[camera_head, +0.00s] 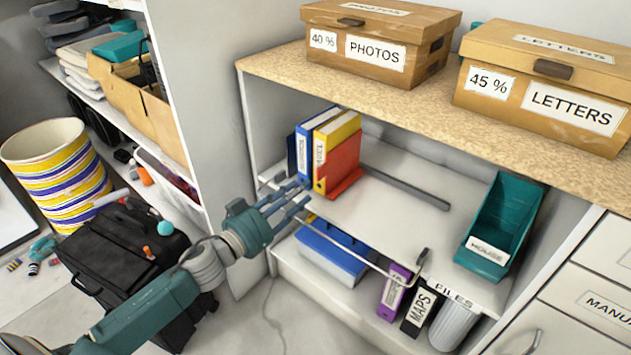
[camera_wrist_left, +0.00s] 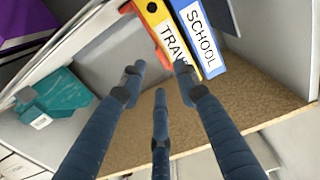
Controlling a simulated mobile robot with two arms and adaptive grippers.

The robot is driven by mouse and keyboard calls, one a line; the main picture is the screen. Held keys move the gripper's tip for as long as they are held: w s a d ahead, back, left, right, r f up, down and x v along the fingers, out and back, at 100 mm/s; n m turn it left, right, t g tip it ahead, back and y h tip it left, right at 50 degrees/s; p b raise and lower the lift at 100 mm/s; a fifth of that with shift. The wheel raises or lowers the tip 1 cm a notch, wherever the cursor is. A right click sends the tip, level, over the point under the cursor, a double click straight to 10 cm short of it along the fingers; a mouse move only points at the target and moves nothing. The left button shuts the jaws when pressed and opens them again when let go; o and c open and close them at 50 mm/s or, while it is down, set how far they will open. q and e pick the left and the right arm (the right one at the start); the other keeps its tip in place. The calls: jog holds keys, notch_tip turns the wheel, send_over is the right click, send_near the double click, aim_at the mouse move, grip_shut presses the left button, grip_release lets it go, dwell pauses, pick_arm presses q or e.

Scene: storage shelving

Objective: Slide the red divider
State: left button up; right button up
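The red divider (camera_head: 343,160) stands upright on the middle shelf, against the right side of the yellow binder (camera_head: 320,160). In the left wrist view only a narrow red strip of the divider (camera_wrist_left: 160,52) shows beside the yellow binder (camera_wrist_left: 172,40). My left gripper (camera_head: 298,198) is in front of the shelf's left part, just below and in front of the binders. Its three dark blue fingers are spread and empty, also in the left wrist view (camera_wrist_left: 160,80). They appear apart from the divider; exact depth is hard to judge. My right gripper is in neither view.
A blue binder (camera_head: 303,155) stands left of the yellow one. A dark rail (camera_head: 405,188) runs along the shelf right of the divider. A teal holder (camera_head: 500,225) stands at the shelf's right end. The shelf between is clear. Boxes (camera_head: 380,40) sit above.

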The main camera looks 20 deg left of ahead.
aim_at(318, 177)
pick_arm(q)
jog(key=x, duration=0.7)
jog(key=shift+b, duration=0.3)
grip_shut()
